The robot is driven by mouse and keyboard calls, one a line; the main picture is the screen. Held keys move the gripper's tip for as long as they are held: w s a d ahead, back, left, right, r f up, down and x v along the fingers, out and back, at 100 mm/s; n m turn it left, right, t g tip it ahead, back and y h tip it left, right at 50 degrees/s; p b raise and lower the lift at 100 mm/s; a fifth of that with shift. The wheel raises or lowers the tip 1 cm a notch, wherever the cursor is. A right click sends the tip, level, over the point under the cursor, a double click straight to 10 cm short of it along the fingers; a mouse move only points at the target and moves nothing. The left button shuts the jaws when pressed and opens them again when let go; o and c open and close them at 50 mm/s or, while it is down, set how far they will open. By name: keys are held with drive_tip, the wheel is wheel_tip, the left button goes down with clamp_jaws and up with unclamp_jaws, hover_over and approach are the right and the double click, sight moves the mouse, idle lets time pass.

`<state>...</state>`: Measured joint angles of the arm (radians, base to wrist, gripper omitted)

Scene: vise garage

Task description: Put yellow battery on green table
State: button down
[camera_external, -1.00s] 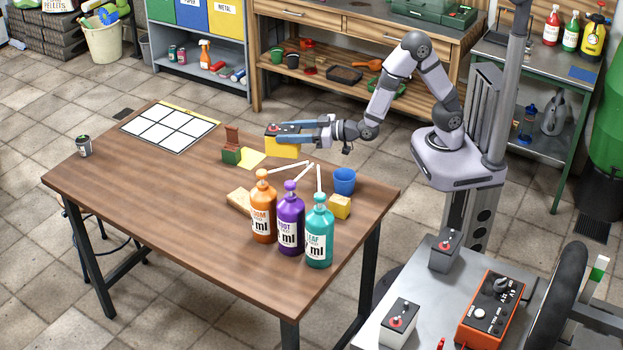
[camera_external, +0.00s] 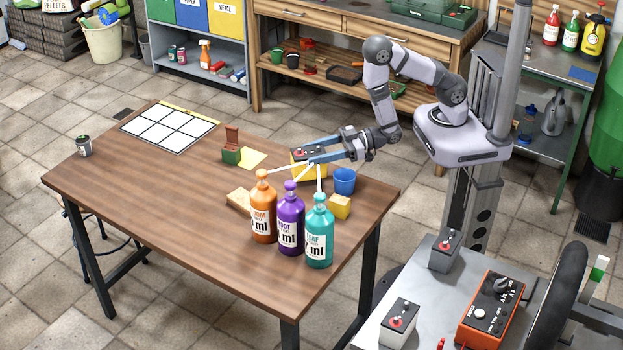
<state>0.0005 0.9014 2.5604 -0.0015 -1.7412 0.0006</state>
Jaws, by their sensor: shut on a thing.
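The yellow battery (camera_external: 310,173) has a yellow body and a dark top with a red terminal. My gripper (camera_external: 306,150) is shut on it from the right side and holds it upright over the back right part of the brown wooden table (camera_external: 180,215). Its lower part is partly hidden by white sticks and a bottle pump, so I cannot tell how high it hangs. A table with green legs and a grey top (camera_external: 545,66) stands at the far right, behind my arm.
A blue cup (camera_external: 344,181) stands close right of the battery. Orange (camera_external: 263,215), purple (camera_external: 290,225) and teal (camera_external: 319,238) pump bottles stand in front. Red, green and yellow bottles stand on the green-legged table; a blue patch (camera_external: 583,74) lies near its right end.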

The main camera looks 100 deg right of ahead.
drive_tip(key=shift+w+d+f+b, duration=0.15)
drive_tip(key=shift+f+b, duration=0.2)
drive_tip(key=shift+b, duration=0.3)
drive_tip(key=shift+w+d+f+b, duration=0.25)
drive_tip(key=shift+w+f+b, duration=0.15)
drive_tip(key=shift+b, duration=0.6)
drive_tip(key=w+d+r+b, duration=0.1)
drive_tip(key=w+r+b, duration=0.2)
drive_tip(key=w+r, duration=0.65)
drive_tip(key=w+d+r+b, duration=0.1)
drive_tip(key=w+r+b, duration=0.35)
drive_tip(key=w, duration=0.85)
drive_tip(key=shift+w+f+p, duration=0.15)
drive_tip(key=shift+f+p, duration=0.3)
drive_tip(key=shift+f, duration=2.05)
drive_tip(key=shift+w+f+p, duration=0.2)
drive_tip(key=shift+f+p, duration=0.25)
drive_tip(key=shift+f, duration=2)
drive_tip(key=shift+w+f+p, duration=0.15)
drive_tip(key=shift+f+p, duration=0.3)
drive_tip(key=shift+f, duration=2.05)
drive_tip(key=shift+f, duration=0.15)
